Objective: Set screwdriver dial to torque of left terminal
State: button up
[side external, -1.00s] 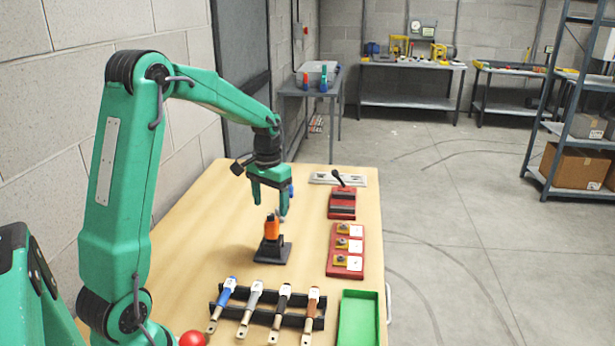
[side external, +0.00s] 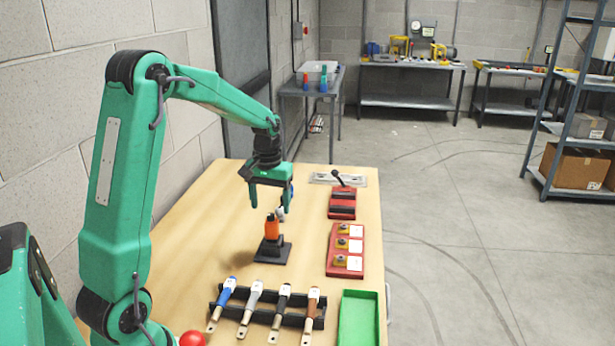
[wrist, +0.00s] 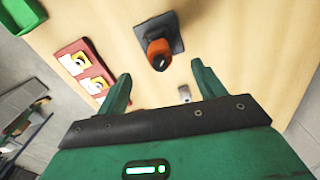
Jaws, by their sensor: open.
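The orange screwdriver (side external: 272,228) stands upright in a black stand (side external: 272,252) mid-table. In the wrist view the orange screwdriver (wrist: 158,55) shows beyond my fingertips. Its dial marks are too small to read. My gripper (side external: 270,204) is open and empty, just above and behind the screwdriver, apart from it. In the wrist view my gripper (wrist: 163,84) has its fingers spread. The red terminal board (side external: 337,268) lies to the right, with three terminals in a row beside white labels; it also shows in the wrist view (wrist: 85,66). I cannot read the label values.
A black rack (side external: 254,311) holds several brush-like tools at the front. A green tray (side external: 360,320) is right of it. A red block with a lever (side external: 342,205) stands behind the board. A small grey piece (wrist: 184,93) lies near my fingers. Table left of the stand is clear.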

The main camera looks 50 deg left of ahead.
aim_at(271, 217)
jog(key=shift+f, duration=0.15)
jog(key=shift+f, duration=0.9)
jog(key=c, duration=1.4)
